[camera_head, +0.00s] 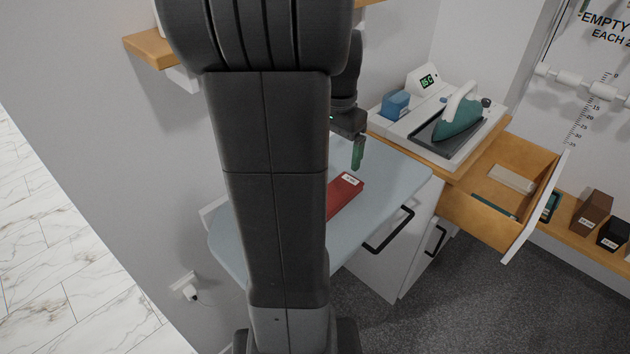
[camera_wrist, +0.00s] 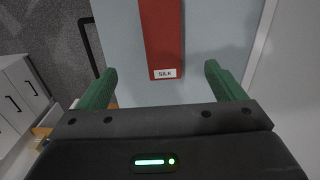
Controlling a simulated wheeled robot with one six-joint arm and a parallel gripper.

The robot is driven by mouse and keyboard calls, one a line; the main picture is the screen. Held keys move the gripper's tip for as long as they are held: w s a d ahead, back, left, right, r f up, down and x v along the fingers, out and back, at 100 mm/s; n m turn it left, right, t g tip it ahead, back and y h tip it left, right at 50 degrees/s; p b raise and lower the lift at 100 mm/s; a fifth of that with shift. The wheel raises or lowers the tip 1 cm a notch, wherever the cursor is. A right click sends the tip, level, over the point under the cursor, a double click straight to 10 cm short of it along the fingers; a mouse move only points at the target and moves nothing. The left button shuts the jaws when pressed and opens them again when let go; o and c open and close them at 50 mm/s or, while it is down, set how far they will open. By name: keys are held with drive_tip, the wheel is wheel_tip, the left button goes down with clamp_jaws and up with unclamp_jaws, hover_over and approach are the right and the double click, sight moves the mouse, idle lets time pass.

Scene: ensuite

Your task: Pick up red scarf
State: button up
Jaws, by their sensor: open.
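The red scarf (camera_head: 344,192) is a flat folded strip with a white label on the pale blue board (camera_head: 396,175). My arm hides part of it in the head view. In the wrist view the red scarf (camera_wrist: 160,38) runs from the top edge down to its label, which reads "SILK". My gripper (camera_head: 357,153) has green fingers and is above the board, near the labelled end of the scarf. In the wrist view my gripper (camera_wrist: 158,82) is open, with a finger on each side of the label and nothing held between them.
An iron (camera_head: 461,118) stands on a white station at the back right, beside a blue block (camera_head: 396,104). An open wooden drawer (camera_head: 482,212) juts out at the right. Dark boxes (camera_head: 592,212) sit on a low shelf. A shelf corner (camera_head: 150,48) sticks out at upper left.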

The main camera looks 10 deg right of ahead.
wheel_tip(320, 180, down, 8)
drive_tip(key=shift+f, duration=0.1)
drive_tip(key=shift+w+d+f+p, duration=0.1)
drive_tip(key=shift+w+f+p, duration=0.1)
drive_tip(key=shift+f, duration=1.2)
drive_tip(key=shift+w+f+p, duration=0.15)
drive_tip(key=shift+f, duration=1.2)
drive_tip(key=c, duration=1.1)
